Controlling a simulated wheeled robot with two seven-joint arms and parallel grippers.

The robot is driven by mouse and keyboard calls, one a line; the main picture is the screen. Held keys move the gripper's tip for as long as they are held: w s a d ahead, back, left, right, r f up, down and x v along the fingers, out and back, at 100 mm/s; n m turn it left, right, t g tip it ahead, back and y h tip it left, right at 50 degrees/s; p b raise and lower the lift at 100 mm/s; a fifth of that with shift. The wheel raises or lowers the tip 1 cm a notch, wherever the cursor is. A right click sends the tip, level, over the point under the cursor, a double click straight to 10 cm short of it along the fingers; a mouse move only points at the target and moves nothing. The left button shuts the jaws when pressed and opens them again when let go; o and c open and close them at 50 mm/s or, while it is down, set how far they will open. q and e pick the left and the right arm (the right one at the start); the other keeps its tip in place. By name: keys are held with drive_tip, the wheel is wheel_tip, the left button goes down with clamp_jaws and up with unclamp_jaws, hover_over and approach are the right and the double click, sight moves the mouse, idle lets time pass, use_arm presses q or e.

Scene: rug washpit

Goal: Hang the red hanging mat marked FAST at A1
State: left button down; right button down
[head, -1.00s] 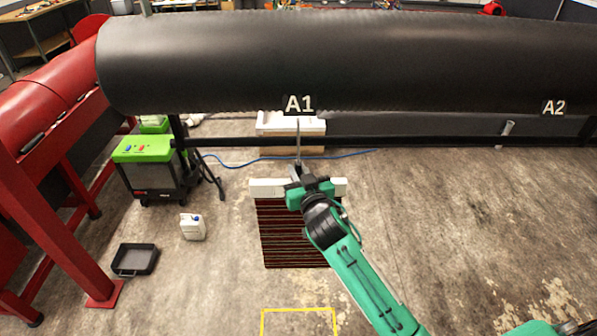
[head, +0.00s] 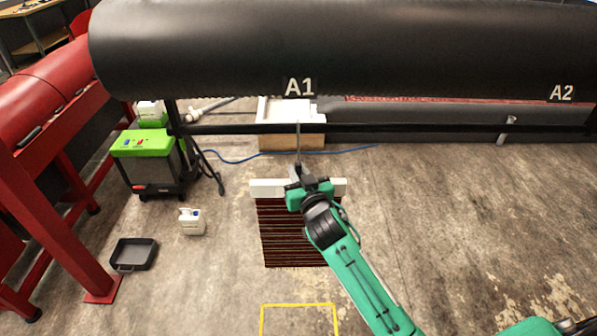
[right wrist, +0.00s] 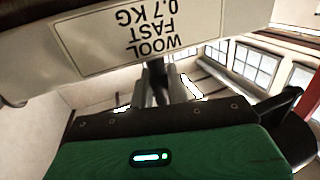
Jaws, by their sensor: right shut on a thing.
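The hanging mat (head: 290,240), dark red with thin stripes, hangs upright from a pale bar (head: 266,187) in the head view. My right gripper (head: 299,178) is shut on it near the middle of the bar. The right wrist view shows the bar's label (right wrist: 140,38), upside down, reading WOOL FAST 0,7 KG. The white A1 mark (head: 299,87) is on the big black roller cover, in line above the gripper. A thin grey upright piece (head: 298,142) runs between the gripper and the rail; I cannot tell whether mat and rail touch. My left gripper is out of view.
A black rail (head: 400,132) runs below the cover, with a small hook (head: 508,122) near A2 (head: 560,93). A green-topped cart (head: 145,160), white jug (head: 192,222) and black tray (head: 134,254) stand left.

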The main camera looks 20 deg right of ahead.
drive_tip(key=shift+r, duration=0.1)
drive_tip(key=c, duration=1.3)
unclamp_jaws()
